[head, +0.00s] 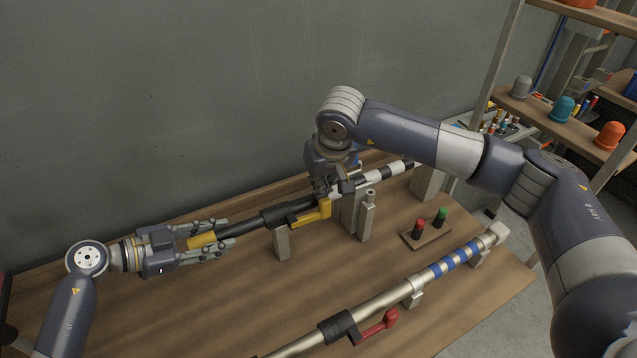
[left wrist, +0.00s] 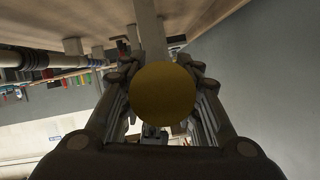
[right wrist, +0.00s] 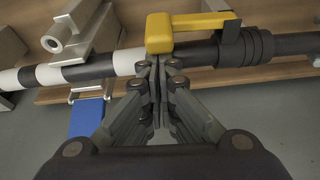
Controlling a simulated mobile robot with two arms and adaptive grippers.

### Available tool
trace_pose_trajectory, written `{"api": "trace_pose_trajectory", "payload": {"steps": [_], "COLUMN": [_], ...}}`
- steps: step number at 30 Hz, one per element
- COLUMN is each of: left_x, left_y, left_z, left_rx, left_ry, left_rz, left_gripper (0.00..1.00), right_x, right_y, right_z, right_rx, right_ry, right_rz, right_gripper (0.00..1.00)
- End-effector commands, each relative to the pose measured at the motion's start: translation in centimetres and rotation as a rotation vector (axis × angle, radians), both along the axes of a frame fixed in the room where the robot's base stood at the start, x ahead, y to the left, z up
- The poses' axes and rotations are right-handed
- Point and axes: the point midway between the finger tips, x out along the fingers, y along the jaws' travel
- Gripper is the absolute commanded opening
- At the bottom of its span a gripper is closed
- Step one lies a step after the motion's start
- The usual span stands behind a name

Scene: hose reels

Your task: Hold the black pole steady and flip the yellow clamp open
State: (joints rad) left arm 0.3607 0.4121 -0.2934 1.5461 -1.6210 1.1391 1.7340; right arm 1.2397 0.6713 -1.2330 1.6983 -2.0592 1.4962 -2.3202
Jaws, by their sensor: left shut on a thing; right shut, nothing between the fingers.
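The black pole (head: 246,226) lies slanting across rests on the table, with black-and-white bands at its far right end. My left gripper (head: 212,240) is shut on the pole's yellow end section; the round yellow end (left wrist: 163,95) fills the middle of the left wrist view. The yellow clamp (head: 313,214) lies along the pole beside its black collar. In the right wrist view its lever (right wrist: 190,22) has its thick tip just beyond my right gripper (right wrist: 158,66). The right fingers are shut and empty, close to the lever tip and white band; contact cannot be told.
A silver pole (head: 380,303) with blue bands and a red lever (head: 377,326) lies in front. A small wooden block (head: 425,236) with red and green knobs stands at the right. A grey upright post (head: 367,215) stands near my right gripper. A shelf is at the back right.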

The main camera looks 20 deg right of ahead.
Motion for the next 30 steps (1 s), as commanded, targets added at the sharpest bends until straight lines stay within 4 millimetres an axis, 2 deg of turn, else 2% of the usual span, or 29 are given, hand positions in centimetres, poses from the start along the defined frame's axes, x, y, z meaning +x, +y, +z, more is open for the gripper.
{"api": "trace_pose_trajectory", "payload": {"steps": [12,30], "left_x": [0.0,0.1], "left_y": [0.0,0.0], "left_z": [0.1,0.2], "left_rx": [-0.002,-0.002], "left_ry": [-0.002,-0.002], "left_rz": [0.001,0.001], "left_gripper": [0.0,0.0], "right_x": [-2.7,-7.3], "right_y": [-1.0,-0.4], "right_z": [0.0,0.0], "right_rx": [-0.003,-0.002], "right_ry": [-0.002,0.0], "right_rz": [-0.314,-0.32], "right_gripper": [0.0,0.0]}}
